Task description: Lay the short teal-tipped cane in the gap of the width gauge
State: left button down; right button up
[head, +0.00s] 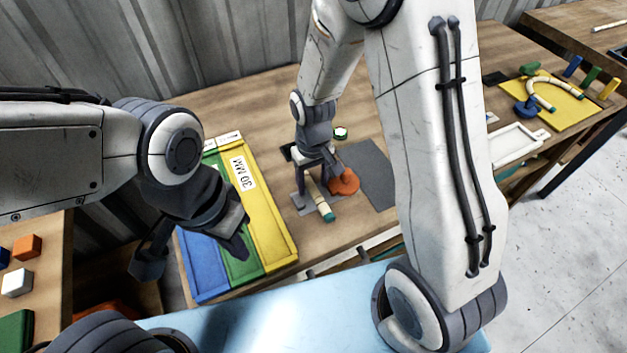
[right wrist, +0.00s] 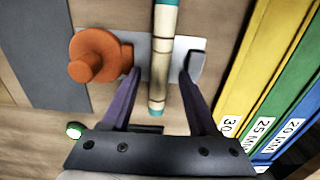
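A pale cane with teal ends (right wrist: 161,62) lies lengthwise between the fingers of my right gripper (right wrist: 160,76) in the right wrist view. The fingers are apart, with space on both sides of the cane. The cane (head: 322,205) also shows in the head view, its teal end toward me. It lies over a light grey plate (right wrist: 186,44) with an orange round knob (right wrist: 93,55) beside it; this looks like the width gauge. Whether the cane is seated in a gap is unclear.
A tray with blue, green and yellow lanes (head: 270,225), marked in MM, stands left of the cane. A dark grey mat (head: 370,170) lies right of it. A yellow board (head: 560,105) with a bent cane is far right. Coloured blocks (head: 27,247) lie far left.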

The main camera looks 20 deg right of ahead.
notch_tip(320, 180, up, 10)
jog(key=shift+r, duration=0.25)
dwell(0.4)
dwell(0.3)
jog(key=s+a+r+n, duration=0.2)
jog(key=s+a, duration=0.1)
jog(key=s, duration=0.6)
jog(key=s+a+r+n+y, duration=0.1)
jog(key=s+a+r+n, duration=0.1)
jog(key=s, duration=0.8)
jog(key=shift+a+r+n, duration=0.25)
jog(key=shift+a+n, duration=0.35)
jog(key=shift+a, duration=0.35)
